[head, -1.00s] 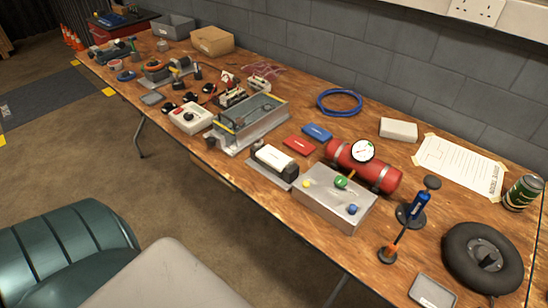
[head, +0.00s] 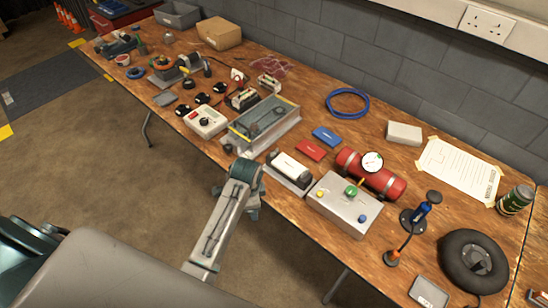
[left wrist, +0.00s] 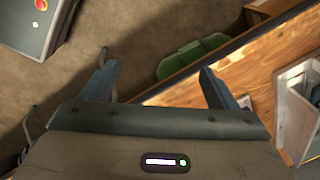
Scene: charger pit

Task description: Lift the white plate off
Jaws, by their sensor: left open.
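A small white plate-like top (head: 292,166) with a dark label lies over a dark unit on a grey base, near the front edge of the table in the head view. I cannot tell how it is attached. My left arm reaches up from the bottom of the head view, its bend just in front of the table edge, left of the white top. My left gripper (left wrist: 156,66) shows in the left wrist view with its two fingers wide apart and nothing between them. The white top is not clearly seen there. My right gripper is out of view.
A grey metal tray unit (head: 264,122) stands left of the white top, a silver box with coloured knobs (head: 345,204) right of it. Red and blue cards (head: 310,149) lie behind. A red cylinder (head: 371,175) with a gauge lies farther right. A green bin (left wrist: 192,57) is below the table.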

